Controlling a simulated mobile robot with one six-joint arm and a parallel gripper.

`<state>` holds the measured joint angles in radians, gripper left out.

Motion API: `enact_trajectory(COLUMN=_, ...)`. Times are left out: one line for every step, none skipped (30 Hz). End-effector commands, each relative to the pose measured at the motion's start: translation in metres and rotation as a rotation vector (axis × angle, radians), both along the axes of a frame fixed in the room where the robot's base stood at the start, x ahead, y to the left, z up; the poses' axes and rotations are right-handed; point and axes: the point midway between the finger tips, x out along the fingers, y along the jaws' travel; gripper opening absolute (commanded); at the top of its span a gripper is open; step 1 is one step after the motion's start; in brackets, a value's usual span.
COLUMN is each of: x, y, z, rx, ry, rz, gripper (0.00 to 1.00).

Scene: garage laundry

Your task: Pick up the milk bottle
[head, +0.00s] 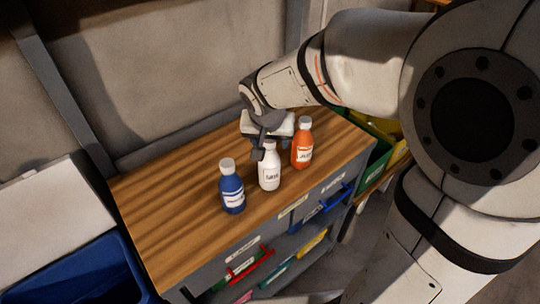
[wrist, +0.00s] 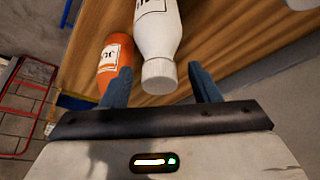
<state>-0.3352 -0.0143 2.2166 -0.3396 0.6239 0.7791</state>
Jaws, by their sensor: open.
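The milk bottle is taken to be the white bottle (head: 269,172) with a dark-lettered label, standing upright on the wooden top of the cabinet between two other bottles. It also shows in the wrist view (wrist: 157,38), its white cap toward my gripper. My gripper (head: 262,148) is right at the white bottle's cap, pointing down at it. In the wrist view the open fingers (wrist: 160,86) lie on either side of the cap, with gaps visible. I cannot tell how far down the bottle the fingertips reach.
An orange bottle (head: 302,146) stands close to the right of the white one, and near the left finger in the wrist view (wrist: 113,58). A blue bottle (head: 231,190) stands to the left. The wooden cabinet top (head: 160,205) is clear further left. A wall rises behind.

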Motion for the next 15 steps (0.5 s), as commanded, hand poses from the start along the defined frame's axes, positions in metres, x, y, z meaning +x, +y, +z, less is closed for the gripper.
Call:
enact_trajectory(x=-0.0001, y=0.0003, z=0.0001, rx=0.0, ry=0.0, rz=0.001, gripper=0.56)
enact_trajectory(x=-0.0001, y=0.0004, z=0.0, rx=0.0, ry=0.0, rz=0.001, gripper=0.56)
enact_trajectory(x=-0.0002, y=0.0005, z=0.0001, rx=0.001, ry=0.0, rz=0.001, gripper=0.56)
enact_trajectory(x=-0.0002, y=0.0006, z=0.0001, rx=0.001, ry=0.0, rz=0.001, gripper=0.56)
enact_trajectory(x=-0.0003, y=0.0007, z=0.0002, rx=0.001, ry=0.0, rz=0.001, gripper=0.53)
enact_trajectory(x=-0.0003, y=0.0007, z=0.0002, rx=0.001, ry=0.0, rz=0.001, gripper=0.5)
enact_trajectory(x=-0.0003, y=0.0008, z=0.0003, rx=0.001, ry=0.0, rz=0.001, gripper=0.47)
enact_trajectory(x=-0.0003, y=0.0008, z=0.0003, rx=0.0, ry=0.0, rz=0.002, gripper=0.45)
enact_trajectory(x=-0.0003, y=0.0008, z=0.0003, rx=0.0, ry=0.0, rz=0.002, gripper=0.42)
enact_trajectory(x=-0.0004, y=0.0009, z=0.0003, rx=0.0, ry=0.0, rz=0.002, gripper=0.39)
enact_trajectory(x=-0.0004, y=0.0009, z=0.0003, rx=0.0, ry=0.0, rz=0.002, gripper=0.37)
enact_trajectory(x=-0.0004, y=0.0009, z=0.0003, rx=0.0, ry=0.0, rz=0.002, gripper=0.34)
enact_trajectory(x=-0.0004, y=0.001, z=0.0003, rx=0.0, ry=0.0, rz=0.002, gripper=0.31)
enact_trajectory(x=-0.0004, y=0.001, z=0.0004, rx=0.0, ry=0.0, rz=0.002, gripper=0.29)
enact_trajectory(x=-0.0004, y=0.001, z=0.0004, rx=0.0, ry=0.0, rz=0.002, gripper=0.25)
